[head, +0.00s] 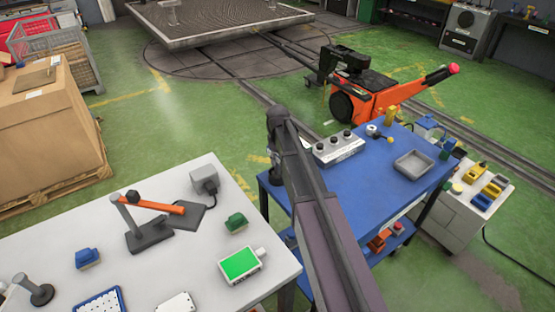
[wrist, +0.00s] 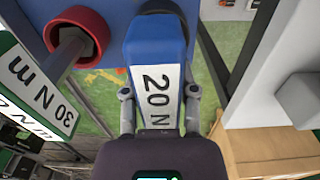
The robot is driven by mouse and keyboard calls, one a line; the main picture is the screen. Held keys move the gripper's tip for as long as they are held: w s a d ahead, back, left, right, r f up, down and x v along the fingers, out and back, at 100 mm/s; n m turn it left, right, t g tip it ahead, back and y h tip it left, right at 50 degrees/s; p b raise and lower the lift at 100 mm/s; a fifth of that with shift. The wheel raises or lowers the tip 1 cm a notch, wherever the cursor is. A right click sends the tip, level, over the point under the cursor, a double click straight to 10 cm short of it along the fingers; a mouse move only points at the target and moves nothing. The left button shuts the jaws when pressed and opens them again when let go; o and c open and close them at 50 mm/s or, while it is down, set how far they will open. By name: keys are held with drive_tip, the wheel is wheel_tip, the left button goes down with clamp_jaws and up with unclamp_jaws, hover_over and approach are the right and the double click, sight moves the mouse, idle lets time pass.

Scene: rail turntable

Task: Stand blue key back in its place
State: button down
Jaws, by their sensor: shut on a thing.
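The blue key (wrist: 155,35), with a white label reading "20 N", fills the middle of the wrist view. My gripper (wrist: 159,95) is shut on it, one grey fingertip on each side of the label. A dark round rim (wrist: 161,6) shows just beyond the key's far end at the top edge. I cannot tell whether the key touches it or sits in it.
In the wrist view, a red ring (wrist: 76,38) with a grey shaft and a green piece labelled "30 N m" (wrist: 38,85) are close on the left. The head view shows a white bench (head: 130,225), a blue table (head: 350,190) and an orange machine (head: 375,100).

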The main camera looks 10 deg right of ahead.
drive_tip(key=shift+c, duration=1.5)
unclamp_jaws()
drive_tip(key=shift+r, duration=0.15)
wheel_tip(320, 180, up, 10)
drive_tip(key=p, duration=1.1)
drive_tip(key=shift+r, duration=0.25)
